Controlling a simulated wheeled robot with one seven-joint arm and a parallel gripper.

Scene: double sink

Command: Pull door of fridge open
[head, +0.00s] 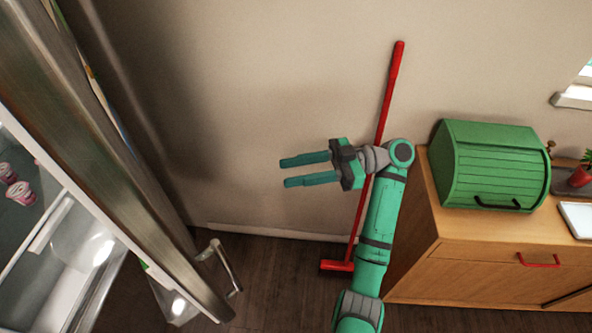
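The fridge door (120,155) is a tall brushed-metal panel at the left, seen partly from its edge. It stands open, and the fridge interior (35,235) with pink-and-white cups shows at the far left. A metal handle (228,268) sticks out near the lower part of the door. My gripper (282,172) is in mid-air in front of the wall, pointing left towards the door. Its two green fingers are apart with nothing between them. It is above and to the right of the handle, not touching the door.
A red broom (391,85) leans on the beige wall behind my arm. A wooden cabinet (470,270) with a red handle stands at the right, bearing a green bread box (490,165) and a small potted plant (580,176). Bare dark floor (285,270) lies between door and cabinet.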

